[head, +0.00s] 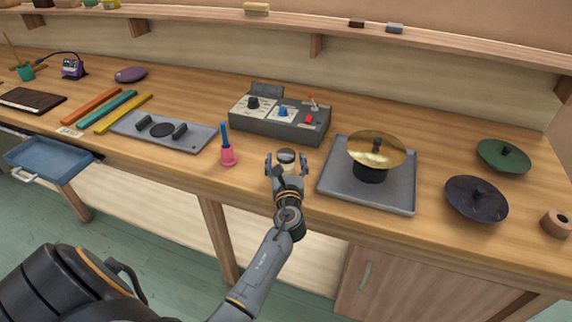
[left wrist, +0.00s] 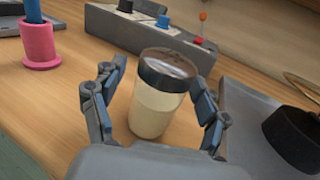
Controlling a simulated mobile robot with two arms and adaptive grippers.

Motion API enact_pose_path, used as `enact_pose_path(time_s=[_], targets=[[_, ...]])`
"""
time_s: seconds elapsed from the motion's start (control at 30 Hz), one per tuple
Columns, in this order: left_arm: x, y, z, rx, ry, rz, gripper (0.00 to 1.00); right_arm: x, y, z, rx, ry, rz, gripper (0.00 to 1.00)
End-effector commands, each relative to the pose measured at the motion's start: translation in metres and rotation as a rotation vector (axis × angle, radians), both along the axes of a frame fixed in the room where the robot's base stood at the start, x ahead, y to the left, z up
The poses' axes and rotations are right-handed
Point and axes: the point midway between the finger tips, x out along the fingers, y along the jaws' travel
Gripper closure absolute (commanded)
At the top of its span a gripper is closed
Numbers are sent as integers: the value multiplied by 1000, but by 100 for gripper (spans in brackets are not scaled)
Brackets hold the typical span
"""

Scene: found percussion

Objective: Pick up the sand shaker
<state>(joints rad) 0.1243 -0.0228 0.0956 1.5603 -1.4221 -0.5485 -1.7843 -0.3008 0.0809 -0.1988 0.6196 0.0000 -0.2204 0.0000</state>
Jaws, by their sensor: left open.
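The sand shaker (left wrist: 158,92) is a pale cream cup with a dark lid, standing upright on the wooden bench. In the head view only its upper part (head: 286,156) shows above my left gripper (head: 286,162), whose hand hides the rest. In the left wrist view my left gripper (left wrist: 155,105) is open, with one finger on each side of the shaker. A gap shows beside the left finger; the right finger is very close, and I cannot tell if it touches. My right gripper is not in view.
A grey control box (head: 280,118) stands behind the shaker. A pink holder (head: 228,156) with a blue stick is to the left. A grey tray (head: 336,188) bearing a brass cymbal (head: 376,147) is close on the right. Dark cymbals (head: 476,199) lie farther right.

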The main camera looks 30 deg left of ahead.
Motion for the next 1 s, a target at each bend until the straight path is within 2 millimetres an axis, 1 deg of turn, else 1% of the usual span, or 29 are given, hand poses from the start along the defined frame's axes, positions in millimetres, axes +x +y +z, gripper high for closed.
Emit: enact_pose_path(time_s=[0.07,0.1,0.17,0.2,0.4,0.63,0.77,0.87,0.97,1.0], targets=[[0,0,0,0,0,0,26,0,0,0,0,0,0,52],[0,0,0,0,0,0,34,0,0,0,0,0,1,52],[0,0,0,0,0,0,46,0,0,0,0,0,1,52],[0,0,0,0,0,0,54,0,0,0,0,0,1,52],[0,0,0,0,0,0,94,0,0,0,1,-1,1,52],[0,0,1,1,-1,0,94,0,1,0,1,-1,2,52],[0,0,7,1,-2,0,94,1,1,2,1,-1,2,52],[0,0,18,1,-3,0,94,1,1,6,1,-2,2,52],[0,0,35,1,-4,0,94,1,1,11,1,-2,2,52],[-5,-2,41,0,-4,0,94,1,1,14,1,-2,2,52]])
